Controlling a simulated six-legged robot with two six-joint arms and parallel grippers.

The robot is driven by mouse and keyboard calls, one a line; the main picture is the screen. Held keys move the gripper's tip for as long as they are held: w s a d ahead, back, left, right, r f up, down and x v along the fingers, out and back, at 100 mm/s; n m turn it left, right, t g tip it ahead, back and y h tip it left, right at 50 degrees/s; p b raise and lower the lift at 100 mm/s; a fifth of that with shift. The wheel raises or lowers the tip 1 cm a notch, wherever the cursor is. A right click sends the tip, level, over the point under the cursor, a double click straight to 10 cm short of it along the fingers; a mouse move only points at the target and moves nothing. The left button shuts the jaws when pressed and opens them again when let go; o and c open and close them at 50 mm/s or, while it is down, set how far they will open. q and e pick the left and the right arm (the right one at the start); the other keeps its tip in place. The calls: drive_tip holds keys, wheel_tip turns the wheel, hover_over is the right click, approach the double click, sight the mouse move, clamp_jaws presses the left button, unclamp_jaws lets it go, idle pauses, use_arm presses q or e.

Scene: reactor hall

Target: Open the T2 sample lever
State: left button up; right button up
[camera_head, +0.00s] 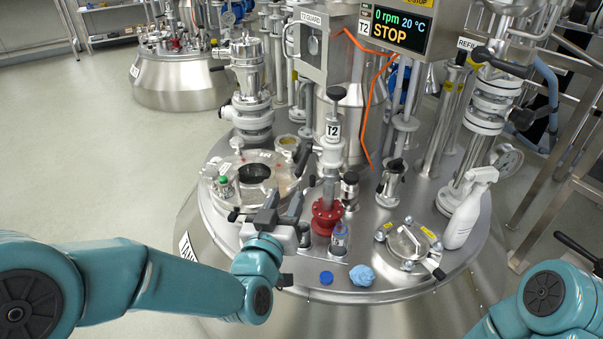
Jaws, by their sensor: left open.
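The T2 sample post (331,150) stands upright on the steel reactor lid, with a white T2 label, a black knob on top and a red flanged base (327,216). Small dark handles show around its lower part; I cannot tell which one is the lever. My left gripper (281,206) is open and empty, just left of the red base, with its dark fingers pointing up and away. I see no contact with the post. A small capped vial (339,240) stands in front of the red base. My right arm is at the lower right; a dark finger-like part (578,250) shows at the edge.
A clamped round hatch (408,242) and a white spray bottle (470,208) stand to the right. An open port (254,173) is behind my left gripper. The display (398,28) reads STOP.

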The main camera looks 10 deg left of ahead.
sight(297, 176)
use_arm(q)
drive_tip(key=w, duration=0.3)
drive_tip(key=w+d+b, duration=0.1)
drive_tip(key=w, duration=0.7)
drive_tip(key=shift+w+d+f+b, duration=0.1)
drive_tip(key=shift+w+d+b, duration=0.05)
drive_tip(key=shift+d+b, duration=0.25)
use_arm(e)
drive_tip(key=shift+w+f, duration=0.3)
drive_tip(key=shift+f, duration=0.2)
drive_tip(key=shift+w+f, duration=0.25)
drive_tip(key=shift+f, duration=0.25)
use_arm(q)
clamp_jaws()
